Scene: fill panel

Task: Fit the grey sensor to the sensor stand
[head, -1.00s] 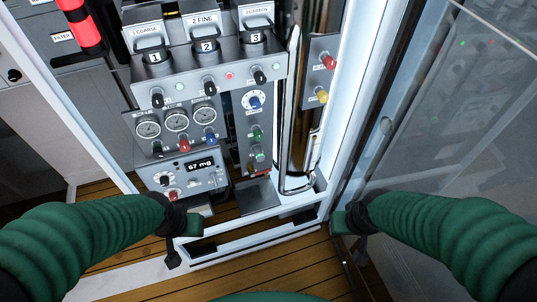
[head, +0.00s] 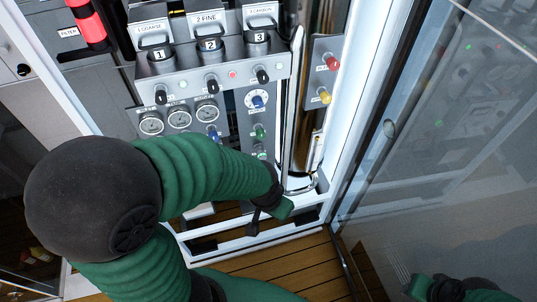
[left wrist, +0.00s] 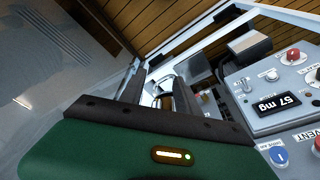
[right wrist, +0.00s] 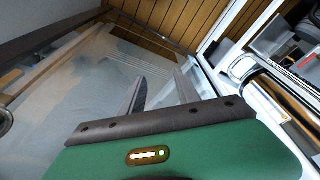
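I cannot pick out the grey sensor for certain in any view. In the left wrist view a grey block (left wrist: 250,46) sits beside the panel with the 57 mg display (left wrist: 277,103); I cannot tell whether it is the sensor or its stand. My left gripper (head: 268,215) is in front of the cabinet's lower opening and hides part of the lower panel. In the left wrist view its two dark fingers (left wrist: 157,88) are apart, with nothing clearly held between them. My right gripper (right wrist: 160,92) is open and empty, facing the glass and floor; part of that arm shows at the head view's lower right.
The filling panel has several canisters (head: 208,38), gauges (head: 180,117) and knobs. A shiny steel cylinder (head: 303,120) stands right of it. A white frame post (head: 362,70) and a glass pane (head: 450,150) bound the right side. Wooden floor (head: 290,265) shows in front.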

